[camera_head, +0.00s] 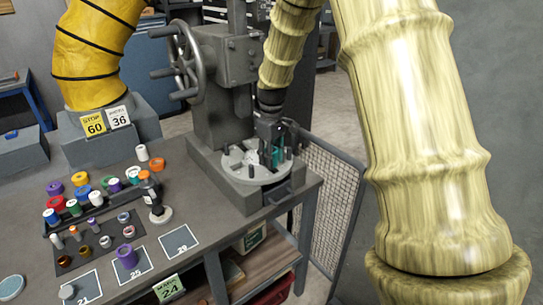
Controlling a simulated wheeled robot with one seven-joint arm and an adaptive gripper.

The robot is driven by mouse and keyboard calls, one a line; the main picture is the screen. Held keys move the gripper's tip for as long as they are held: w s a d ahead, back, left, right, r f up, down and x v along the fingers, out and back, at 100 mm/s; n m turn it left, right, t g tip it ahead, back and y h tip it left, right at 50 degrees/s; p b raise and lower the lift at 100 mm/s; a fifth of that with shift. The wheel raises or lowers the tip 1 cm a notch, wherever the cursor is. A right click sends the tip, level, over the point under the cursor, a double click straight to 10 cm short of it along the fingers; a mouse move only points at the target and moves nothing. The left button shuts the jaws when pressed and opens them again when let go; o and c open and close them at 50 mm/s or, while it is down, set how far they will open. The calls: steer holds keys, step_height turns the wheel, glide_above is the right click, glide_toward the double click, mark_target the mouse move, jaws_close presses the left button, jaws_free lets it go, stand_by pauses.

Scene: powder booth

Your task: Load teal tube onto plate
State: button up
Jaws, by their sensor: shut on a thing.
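The plate (240,161) is a pale round disc on the grey machine at the table's right end, with several upright pieces around it. My gripper (275,148) points down over the plate and is shut on the teal tube (276,157). The tube is upright and partly hidden by the fingers. I cannot tell whether its lower end touches the plate. Another teal patch shows just left of the gripper, too small to make out.
The machine's handwheel (186,60) and column stand behind the plate. Several coloured rings and caps crowd the table's left half, by a dark bottle (151,190). Number cards (179,242) lie along the front edge. A yellow ribbed hose (92,55) stands at back left. A mesh panel (328,190) is at right.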

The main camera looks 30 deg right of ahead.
steer(key=shift+f, duration=0.75)
steer(key=o, duration=1.2)
step_height(320, 180, up, 12)
